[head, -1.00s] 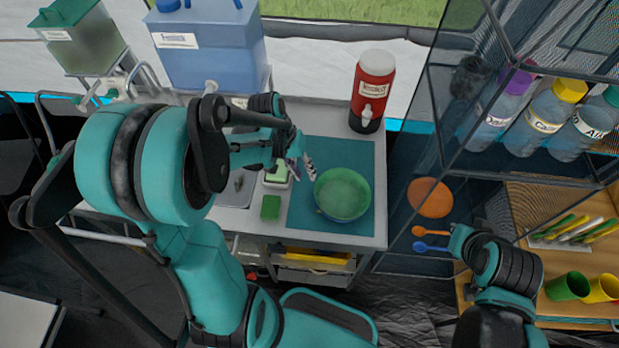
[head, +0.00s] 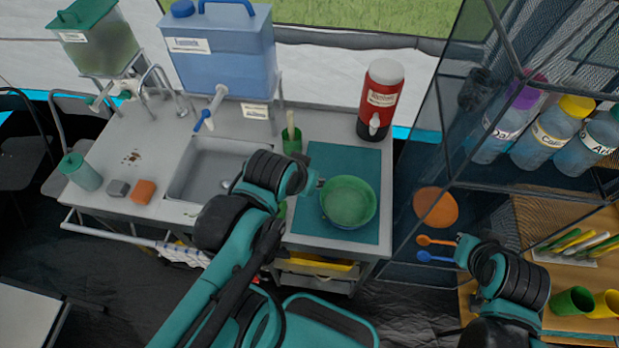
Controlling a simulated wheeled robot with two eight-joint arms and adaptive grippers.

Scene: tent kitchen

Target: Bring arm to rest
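My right arm (head: 508,275) is at the lower right, in front of the shelf unit. Nothing is clearly seen held by either arm.
The bowl stands on a teal mat (head: 308,225). A sink (head: 190,170), blue water tank (head: 225,55) and red drink dispenser (head: 380,98) stand along the counter. The shelf holds several bottles (head: 545,135). Orange and blue spoons (head: 437,258) are near my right arm.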

